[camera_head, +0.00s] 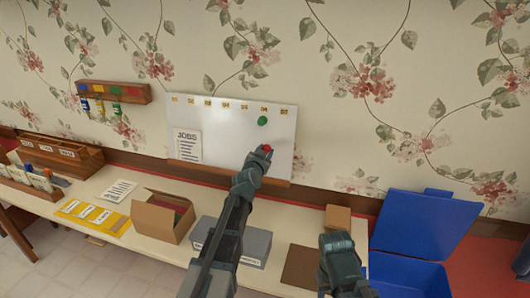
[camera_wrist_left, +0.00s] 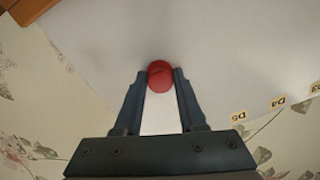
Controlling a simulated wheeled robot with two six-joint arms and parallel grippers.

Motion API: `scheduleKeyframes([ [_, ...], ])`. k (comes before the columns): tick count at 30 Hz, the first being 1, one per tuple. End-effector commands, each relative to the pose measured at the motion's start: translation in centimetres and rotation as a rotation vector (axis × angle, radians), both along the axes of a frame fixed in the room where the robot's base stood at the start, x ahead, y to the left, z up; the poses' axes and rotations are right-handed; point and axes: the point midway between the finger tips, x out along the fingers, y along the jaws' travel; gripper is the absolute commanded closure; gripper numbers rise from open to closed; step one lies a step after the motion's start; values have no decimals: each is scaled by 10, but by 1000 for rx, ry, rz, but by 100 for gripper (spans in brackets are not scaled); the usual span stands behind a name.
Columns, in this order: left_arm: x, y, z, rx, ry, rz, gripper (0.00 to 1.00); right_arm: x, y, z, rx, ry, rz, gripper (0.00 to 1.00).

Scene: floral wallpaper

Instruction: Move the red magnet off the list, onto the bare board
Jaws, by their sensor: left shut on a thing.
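The red magnet (camera_head: 267,148) is at the lower right part of the white board (camera_head: 225,115), on a bare area. It also shows in the left wrist view (camera_wrist_left: 160,75), between the two fingertips. My left gripper (camera_head: 262,152) is shut on it, with the board's white surface right behind. I cannot tell whether the magnet touches the board.
A green magnet (camera_head: 262,121) is on the board above the red one. A wooden ledge (camera_head: 280,182) runs under the board. A blue bin (camera_head: 408,275) stands at right.

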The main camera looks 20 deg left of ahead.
Motion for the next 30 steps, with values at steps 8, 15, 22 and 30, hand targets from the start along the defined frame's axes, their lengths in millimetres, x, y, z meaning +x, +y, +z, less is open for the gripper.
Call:
scheduleKeyframes([
  [8,0,0,0,0,-1,1,100,0,0,0,0,0,0,50],
  [15,0,0,0,0,-1,0,26,0,0,0,0,0,0,50],
  [22,0,0,0,0,0,0,23,0,0,0,0,0,0,50],
  [30,0,0,0,0,0,0,0,0,0,0,0,0,0,50],
])
